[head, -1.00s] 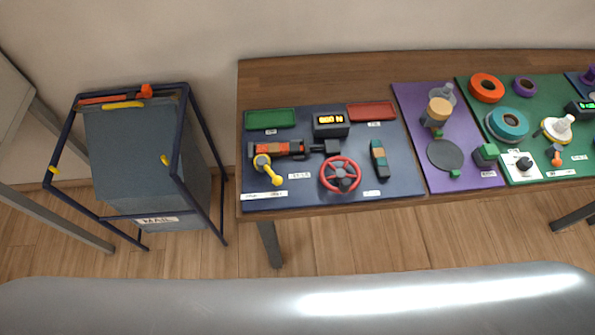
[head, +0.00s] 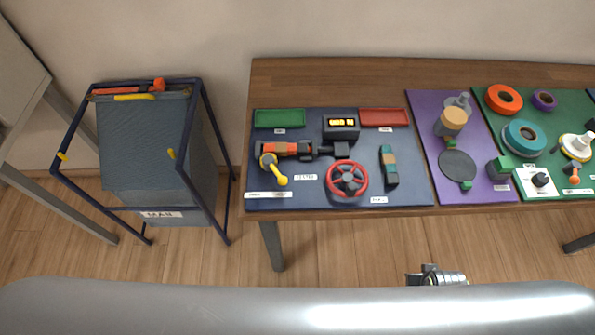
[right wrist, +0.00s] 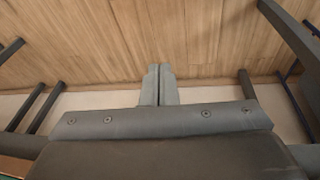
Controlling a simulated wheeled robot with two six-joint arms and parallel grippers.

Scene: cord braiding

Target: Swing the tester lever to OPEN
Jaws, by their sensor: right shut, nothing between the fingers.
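The tester (head: 284,149) lies on the dark blue mat (head: 405,196) at the left of the table, with an orange and dark body. Its yellow lever (head: 276,174) points down and slightly right from a round pivot at the tester's left end. The small labels beside it are too blurred to read. My right gripper (right wrist: 159,68) shows in the right wrist view, its two fingers together and empty, over the wooden floor and away from the tester. My left gripper is in no view.
A red handwheel (head: 347,179), a dark display box (head: 341,127), green (head: 279,118) and red (head: 383,118) trays and a banded block (head: 389,166) share the mat. A purple mat (head: 478,193) lies to the right. A framed grey bin (head: 150,150) stands left of the table.

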